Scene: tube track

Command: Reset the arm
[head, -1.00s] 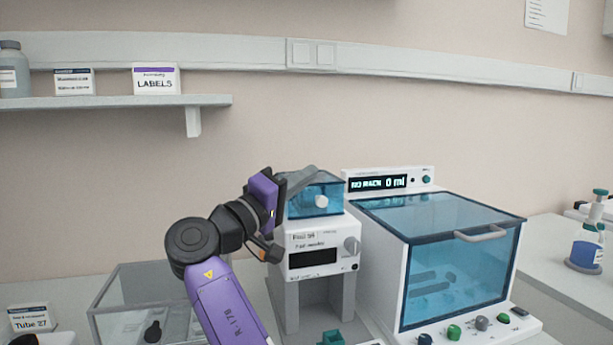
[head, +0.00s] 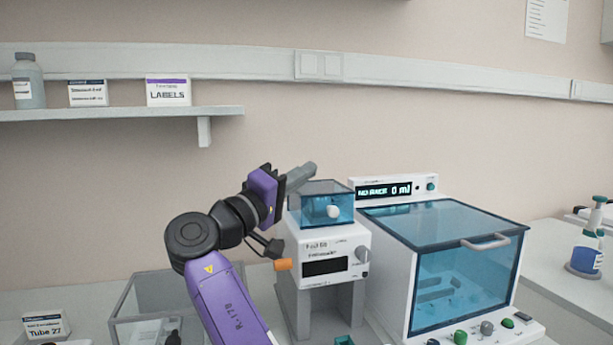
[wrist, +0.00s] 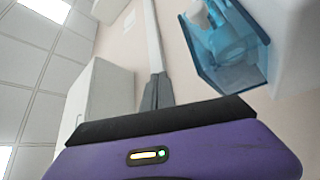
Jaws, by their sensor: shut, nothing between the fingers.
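My gripper (head: 303,172) is shut and empty. In the head view it sits in the air, its grey fingers pointing right and up, above and to the left of the blue lid of the small white machine. In the wrist view the grey fingers (wrist: 157,92) show together beyond the purple gripper body. My purple arm rises from the bottom of the head view, bent at a dark joint. The small white machine (head: 322,246) has a dark display and a blue clear box (head: 322,205) on top with a white knob; the box also shows in the wrist view (wrist: 228,50).
A large white machine with a blue clear lid (head: 440,223) and "NO RACK 0 ml" display (head: 385,191) stands right. A shelf (head: 120,113) holds a bottle and boxes. A blue pump bottle (head: 587,250) stands far right.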

